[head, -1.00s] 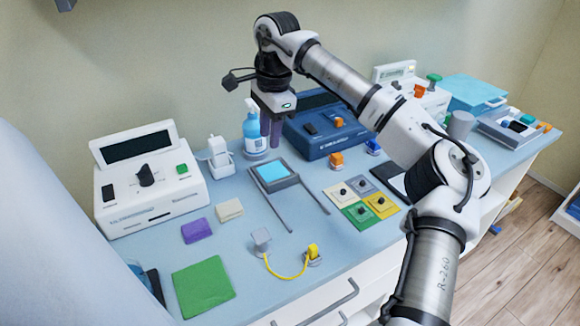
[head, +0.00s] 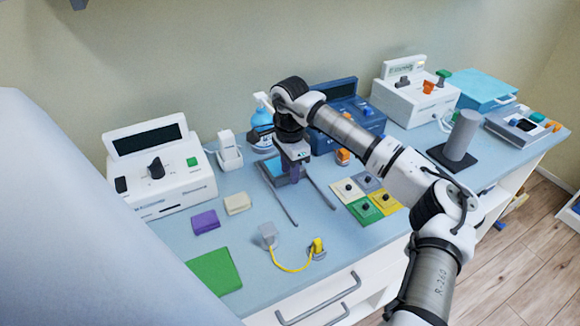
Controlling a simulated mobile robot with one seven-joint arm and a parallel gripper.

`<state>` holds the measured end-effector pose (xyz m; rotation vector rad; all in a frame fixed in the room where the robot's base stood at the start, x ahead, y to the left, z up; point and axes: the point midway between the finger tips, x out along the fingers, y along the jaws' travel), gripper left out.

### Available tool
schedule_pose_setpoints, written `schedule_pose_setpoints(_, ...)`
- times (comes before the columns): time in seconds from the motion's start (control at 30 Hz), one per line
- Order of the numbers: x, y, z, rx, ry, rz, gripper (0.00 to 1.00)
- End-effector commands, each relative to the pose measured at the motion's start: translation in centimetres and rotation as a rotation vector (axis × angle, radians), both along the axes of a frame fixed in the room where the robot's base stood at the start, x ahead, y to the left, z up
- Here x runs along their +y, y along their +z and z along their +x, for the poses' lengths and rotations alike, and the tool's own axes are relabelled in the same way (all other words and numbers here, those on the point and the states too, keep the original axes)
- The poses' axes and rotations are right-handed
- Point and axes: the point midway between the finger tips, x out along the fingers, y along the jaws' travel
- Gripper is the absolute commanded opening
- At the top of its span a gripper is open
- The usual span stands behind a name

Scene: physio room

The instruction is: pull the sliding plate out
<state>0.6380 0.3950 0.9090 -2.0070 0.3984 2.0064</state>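The sliding plate (head: 271,168), with a light blue top and a dark grey edge, sits at the back end of two thin grey rails (head: 324,196) on the blue-grey counter. My gripper (head: 293,176) points down over the plate's right part and hides some of it. Its fingertips are low, at or just above the plate. I cannot tell whether they touch it, or whether they are apart or closed on something.
A blue device (head: 345,112) stands behind the gripper, with a blue-white bottle (head: 262,128) at its left. Four coloured knob tiles (head: 364,212) lie right of the rails. A yellow cable (head: 290,267) lies in front. The counter between the rails is clear.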

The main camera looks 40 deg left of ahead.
Motion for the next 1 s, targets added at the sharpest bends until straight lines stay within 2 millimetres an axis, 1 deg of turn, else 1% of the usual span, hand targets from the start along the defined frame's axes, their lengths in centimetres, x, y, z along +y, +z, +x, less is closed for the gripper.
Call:
schedule_pose_setpoints(0.3, 0.00, -0.30, -0.01, 0.001, 0.000, 0.000, 0.33)
schedule_pose_setpoints(0.5, 0.00, -0.28, 0.00, 0.000, 0.000, 0.000, 0.07)
schedule_pose_setpoints(0.57, 0.00, -0.27, 0.00, 0.000, 0.000, 0.000, 0.00)
schedule_pose_setpoints(0.87, -0.03, -0.27, 0.00, 0.000, 0.000, 0.000, 0.00)
schedule_pose_setpoints(1.0, -0.60, -0.39, -0.10, -0.003, -0.001, 0.001, 0.00)
